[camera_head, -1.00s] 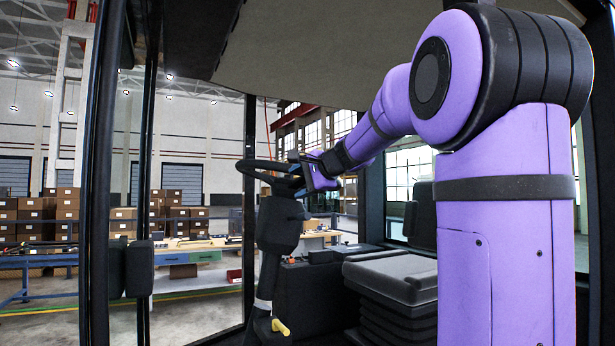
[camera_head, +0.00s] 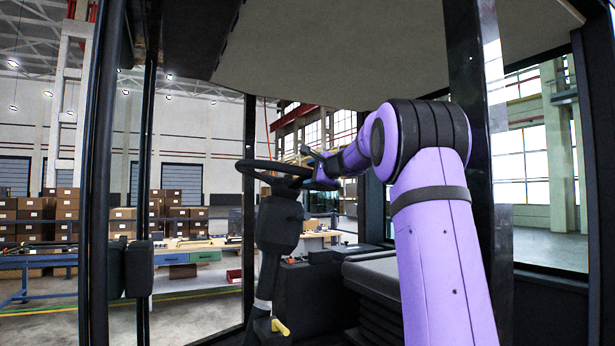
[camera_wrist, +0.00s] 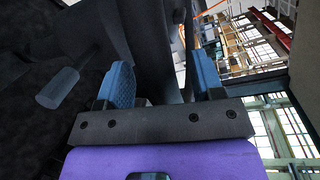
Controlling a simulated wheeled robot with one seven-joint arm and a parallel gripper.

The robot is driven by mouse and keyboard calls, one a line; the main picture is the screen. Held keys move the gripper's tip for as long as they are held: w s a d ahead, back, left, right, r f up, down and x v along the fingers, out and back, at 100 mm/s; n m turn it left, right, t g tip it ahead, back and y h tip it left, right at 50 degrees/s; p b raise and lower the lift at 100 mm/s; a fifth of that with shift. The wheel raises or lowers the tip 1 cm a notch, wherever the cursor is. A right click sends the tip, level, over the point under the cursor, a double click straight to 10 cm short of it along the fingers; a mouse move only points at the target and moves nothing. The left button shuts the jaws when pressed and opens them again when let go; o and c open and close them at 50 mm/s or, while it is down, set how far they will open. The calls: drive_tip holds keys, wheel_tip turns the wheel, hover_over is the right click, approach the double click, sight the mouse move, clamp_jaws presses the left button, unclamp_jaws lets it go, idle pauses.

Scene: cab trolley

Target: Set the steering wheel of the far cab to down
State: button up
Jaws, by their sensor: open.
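The black steering wheel (camera_head: 250,166) sits on a dark column (camera_head: 277,225) inside the cab, its rim seen nearly edge-on. My gripper (camera_head: 314,172) is at the right side of the wheel rim, small and partly lost against the dark parts. In the wrist view my gripper (camera_wrist: 163,82) is open, its two blue fingers spread apart. A dark bar-like part passes between the fingers; I cannot tell whether they touch it. A grey lever knob (camera_wrist: 57,88) is left of the fingers.
A yellow handle (camera_head: 280,327) is low on the column. The seat (camera_head: 375,275) is partly behind my arm. Dark cab posts (camera_head: 478,150) stand beside my arm and at the left (camera_head: 100,180). The roof panel (camera_head: 390,55) is overhead. Workbenches and boxes lie beyond the cab.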

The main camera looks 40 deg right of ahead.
drive_tip(key=shift+w+f, duration=0.1)
drive_tip(key=shift+w, duration=1)
